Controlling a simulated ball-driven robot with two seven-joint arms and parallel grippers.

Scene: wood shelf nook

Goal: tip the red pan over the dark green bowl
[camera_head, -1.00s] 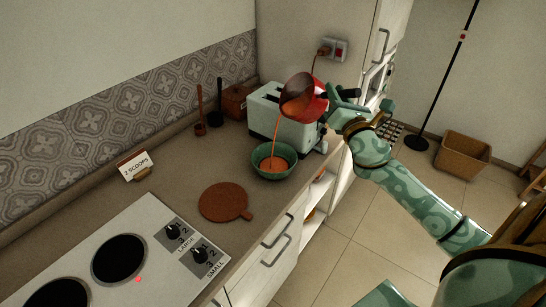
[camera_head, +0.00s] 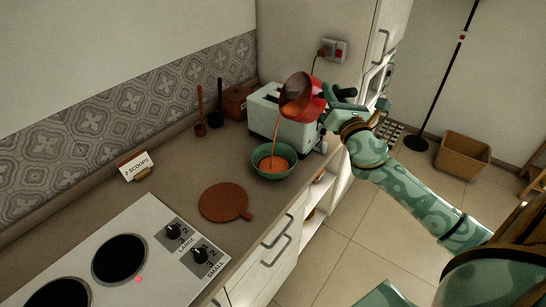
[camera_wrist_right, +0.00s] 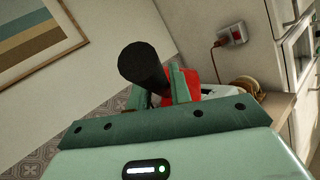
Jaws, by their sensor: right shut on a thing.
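The red pan (camera_head: 302,97) is tilted well over on its side in the air, its open mouth facing left. A thin orange stream falls from its rim into the dark green bowl (camera_head: 272,172) on the counter, where orange liquid shows. My right gripper (camera_head: 340,97) is shut on the pan's handle, up and to the right of the bowl. In the right wrist view, the black handle (camera_wrist_right: 142,68) stands between the fingers (camera_wrist_right: 160,97), with a bit of the red pan (camera_wrist_right: 188,88) behind. My left gripper is in neither view.
A pale toaster (camera_head: 262,112) stands just behind the pan and bowl. A round brown board (camera_head: 224,202) lies in front of the bowl. A hob (camera_head: 110,265) with a small red light and a "2 SCOOPS" card (camera_head: 135,166) are at left.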

